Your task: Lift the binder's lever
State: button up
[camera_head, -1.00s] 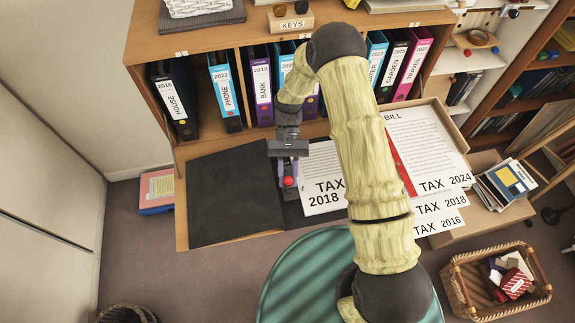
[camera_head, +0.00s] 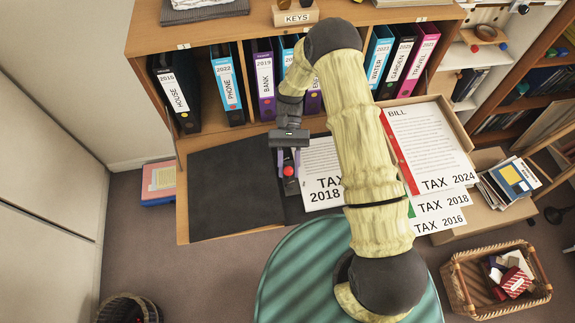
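The open black binder (camera_head: 235,195) lies flat on the pulled-out wooden shelf, its left cover spread to the left. Its lever has a red round end (camera_head: 289,171), seen near the binder's spine strip. My gripper (camera_head: 289,162) points down over the lever, with one purple-tinted finger on each side of the red end. The fingers appear apart, with the red end showing between them; I cannot tell if they touch it. My wrist hides part of the lever mechanism. White sheets marked TAX 2018 (camera_head: 322,190) lie just right of the lever.
Upright binders, such as the HOUSE binder (camera_head: 176,95) and the BANK binder (camera_head: 264,80), stand behind. A cardboard tray (camera_head: 462,129) holds more papers at right. A wicker basket (camera_head: 460,285) and a teal round seat (camera_head: 285,285) are in front.

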notch_tip(320, 180, up, 10)
jog(key=b, duration=0.1)
jog(key=shift+b, duration=0.35)
jog(key=shift+d, duration=0.1)
dwell(0.7)
jog(key=s+d+r+t, duration=0.1)
jog(key=d+r+t, duration=0.2)
jog(key=d+t, duration=0.4)
jog(key=s+d+r+t, duration=0.2)
jog(key=d+r+t, duration=0.2)
jog(key=d+t, duration=0.4)
jog(key=shift+s, duration=0.2)
jog(key=shift+w, duration=0.1)
dwell(2.6)
